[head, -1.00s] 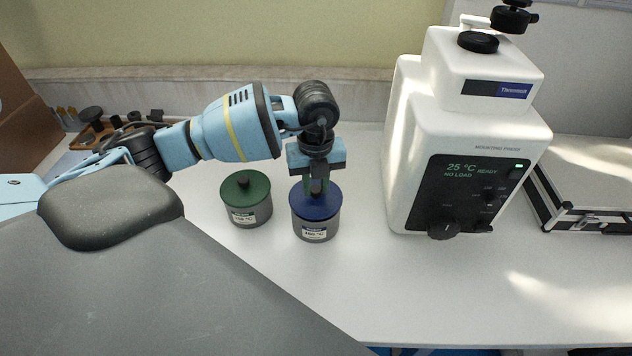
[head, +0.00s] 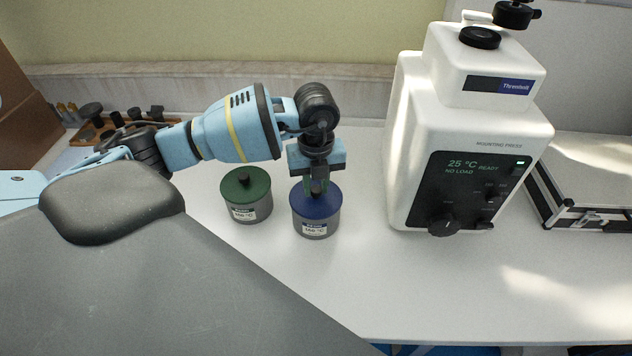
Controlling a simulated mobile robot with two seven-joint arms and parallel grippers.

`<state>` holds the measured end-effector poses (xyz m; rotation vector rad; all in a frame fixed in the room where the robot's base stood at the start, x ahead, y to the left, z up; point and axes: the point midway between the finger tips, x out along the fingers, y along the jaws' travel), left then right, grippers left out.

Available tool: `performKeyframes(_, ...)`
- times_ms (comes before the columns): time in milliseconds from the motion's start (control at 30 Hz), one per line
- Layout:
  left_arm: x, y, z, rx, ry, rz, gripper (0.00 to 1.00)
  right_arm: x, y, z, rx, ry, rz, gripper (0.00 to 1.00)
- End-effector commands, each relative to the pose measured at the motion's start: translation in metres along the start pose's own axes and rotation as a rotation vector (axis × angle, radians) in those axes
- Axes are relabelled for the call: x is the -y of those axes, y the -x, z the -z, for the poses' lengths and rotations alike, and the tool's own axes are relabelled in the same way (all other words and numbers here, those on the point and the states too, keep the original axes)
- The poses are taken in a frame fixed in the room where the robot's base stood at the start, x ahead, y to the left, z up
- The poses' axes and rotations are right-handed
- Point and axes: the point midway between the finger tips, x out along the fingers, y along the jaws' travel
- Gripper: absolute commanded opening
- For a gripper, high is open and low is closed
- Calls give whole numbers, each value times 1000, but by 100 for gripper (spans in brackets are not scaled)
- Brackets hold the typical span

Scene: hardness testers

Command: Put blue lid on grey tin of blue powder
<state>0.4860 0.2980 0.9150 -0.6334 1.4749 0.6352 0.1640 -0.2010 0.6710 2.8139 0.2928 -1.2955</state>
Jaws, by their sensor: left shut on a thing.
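The blue lid (head: 325,203) sits on top of the grey tin (head: 318,226), which stands upright on the white table and has a white label on its front. The lid looks level and touching the tin's rim. My left gripper (head: 316,186) points straight down over the lid and is shut on its knob, which the fingers mostly hide. The powder inside the tin is hidden. My right gripper is not in view.
A second grey tin (head: 252,214) with a green lid (head: 246,191) stands just left. A white mounting press (head: 420,150) stands to the right, with a case (head: 590,180) beyond it. A wooden rack (head: 100,130) is at back left. The front table is clear.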

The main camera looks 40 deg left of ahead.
Motion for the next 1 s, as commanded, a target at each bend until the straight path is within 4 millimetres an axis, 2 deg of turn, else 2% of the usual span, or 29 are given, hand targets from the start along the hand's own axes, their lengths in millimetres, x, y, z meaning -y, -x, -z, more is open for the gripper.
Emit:
performKeyframes(33,0,0,0,0,0,1,1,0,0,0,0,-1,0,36)
performKeyframes(67,0,0,0,0,0,1,25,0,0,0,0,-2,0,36)
performKeyframes(200,0,0,0,0,0,1,43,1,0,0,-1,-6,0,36)
performKeyframes(267,0,0,0,0,0,1,49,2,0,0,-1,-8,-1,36)
performKeyframes(567,0,3,0,0,0,1,49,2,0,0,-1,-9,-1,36)
performKeyframes(667,1,12,0,1,0,4,49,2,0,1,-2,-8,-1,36)
performKeyframes(1000,1,64,0,1,-1,4,49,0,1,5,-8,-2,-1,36)
